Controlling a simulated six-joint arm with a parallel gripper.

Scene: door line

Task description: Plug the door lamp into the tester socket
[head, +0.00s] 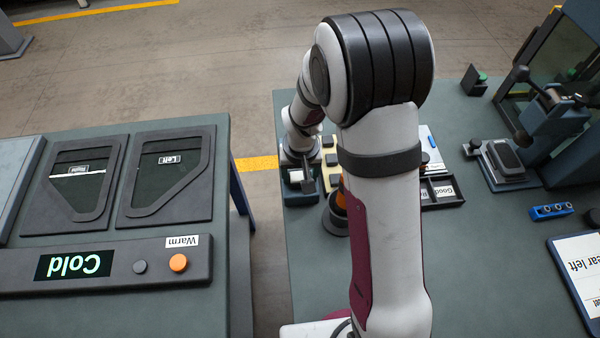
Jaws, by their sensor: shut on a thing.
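My gripper (303,168) points down at the left edge of the right-hand bench, seen small beyond my arm. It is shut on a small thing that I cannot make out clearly. A small white piece (296,176) shows just below it, at a dark box (297,190); I cannot tell whether this piece is the door lamp or whether it touches the box. I cannot pick out the tester socket for certain.
My arm hides the bench's middle. A labelled tray (441,192), a clamp fixture (505,160), a blue block with holes (551,211) and a sign (580,262) stand right. The left bench (120,320) carries two door panels (165,170) and a "Cold" display (75,265). A gap separates the benches.

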